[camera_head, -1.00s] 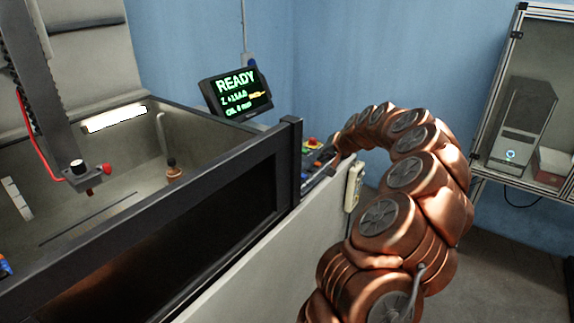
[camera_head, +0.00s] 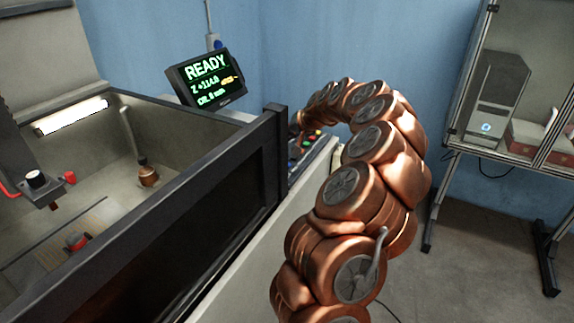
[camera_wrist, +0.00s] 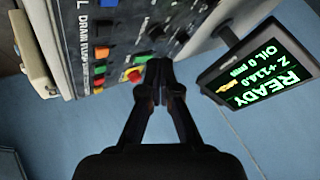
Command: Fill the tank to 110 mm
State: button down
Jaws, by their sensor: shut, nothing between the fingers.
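The tank (camera_head: 200,215) is an open box with a dark front panel, at the left of the head view. No liquid is visible inside. The screen (camera_head: 206,80) above its back corner reads READY, Z +114.0 and OIL 0 mm. It also shows rotated in the wrist view (camera_wrist: 258,75). A grey control panel (camera_wrist: 120,40) has orange, blue, green, red and yellow buttons (camera_wrist: 100,68) and a partly readable DRAIN label. My gripper (camera_wrist: 160,66) is shut and empty, its tips close to the panel near the red and yellow buttons. Contact cannot be told.
A machine head (camera_head: 38,182) hangs over the tank, which holds a nozzle pipe (camera_head: 130,130) and a red-and-grey part (camera_head: 77,241) on its floor. A glass cabinet (camera_head: 520,100) stands at the right. Floor (camera_head: 480,230) is free between cabinet and arm.

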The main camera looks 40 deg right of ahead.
notch_tip(320, 180, down, 7)
jog(key=shift+b, duration=0.95)
jog(key=shift+f+b, duration=0.35)
jog(key=shift+f, duration=0.15)
jog(key=shift+f, duration=0.2)
dwell(0.4)
jog(key=shift+f+b, duration=0.25)
jog(key=shift+b, duration=0.35)
jog(key=shift+f+b, duration=0.4)
jog(key=shift+f, duration=0.05)
dwell(0.5)
jog(key=shift+r, duration=0.15)
jog(key=shift+a+r, duration=0.1)
jog(key=shift+r, duration=0.65)
jog(key=shift+r, duration=2.5)
